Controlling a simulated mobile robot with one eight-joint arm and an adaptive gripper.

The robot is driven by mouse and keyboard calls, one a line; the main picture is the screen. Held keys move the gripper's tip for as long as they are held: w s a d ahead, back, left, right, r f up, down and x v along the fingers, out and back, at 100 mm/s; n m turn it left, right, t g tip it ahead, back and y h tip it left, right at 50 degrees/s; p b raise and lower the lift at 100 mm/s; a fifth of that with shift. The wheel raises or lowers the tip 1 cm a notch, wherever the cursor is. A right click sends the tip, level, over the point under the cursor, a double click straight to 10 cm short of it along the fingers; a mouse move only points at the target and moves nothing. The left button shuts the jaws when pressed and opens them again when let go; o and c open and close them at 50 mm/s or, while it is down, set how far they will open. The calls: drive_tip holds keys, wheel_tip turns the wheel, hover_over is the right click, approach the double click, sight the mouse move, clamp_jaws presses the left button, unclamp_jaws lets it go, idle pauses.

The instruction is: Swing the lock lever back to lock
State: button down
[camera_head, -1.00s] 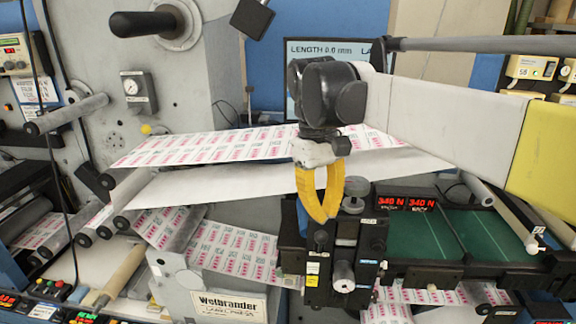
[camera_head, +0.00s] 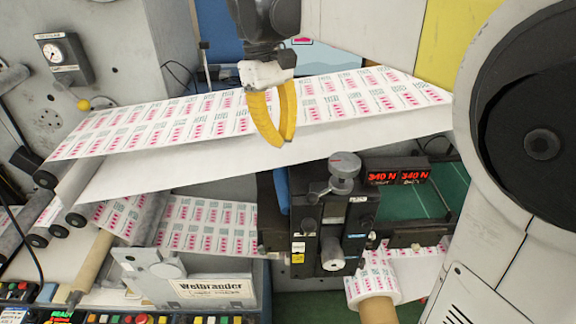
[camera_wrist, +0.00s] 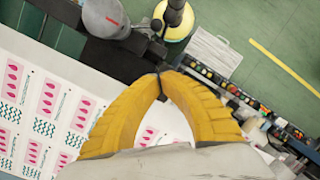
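The black adjuster unit (camera_head: 333,238) stands in front of the web, with a grey top knob (camera_head: 343,170) carrying a red mark and another knob on its front. The top knob also shows in the wrist view (camera_wrist: 106,18). I cannot tell for sure which part is the lock lever. A blue upright piece (camera_head: 281,190) sits at the unit's left side. My gripper (camera_head: 279,141) hangs over the printed web, above and left of the unit. Its yellow fingers meet at their tips in the wrist view (camera_wrist: 160,73), with nothing visible between them.
The printed web (camera_head: 215,115) spans behind and below my gripper. A red tension display (camera_head: 397,177) is right of the unit. A paper roll (camera_head: 372,285) lies below it. A Welbrander panel (camera_head: 208,290) and button console (camera_head: 130,318) are at lower left.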

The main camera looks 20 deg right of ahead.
sight(330, 190)
drive_tip(key=s+d+f+p, duration=0.1)
drive_tip(key=s+f, duration=0.1)
drive_tip(key=f, duration=0.1)
drive_tip(key=s+f, duration=0.2)
drive_tip(key=f, duration=0.1)
drive_tip(key=s+d+f+p, duration=0.1)
drive_tip(key=f, duration=0.2)
drive_tip(key=shift+s+d+p, duration=0.3)
drive_tip(key=shift+s+p, duration=0.05)
drive_tip(key=shift+s, duration=0.05)
drive_tip(key=shift+w, duration=0.2)
drive_tip(key=shift+s, duration=0.15)
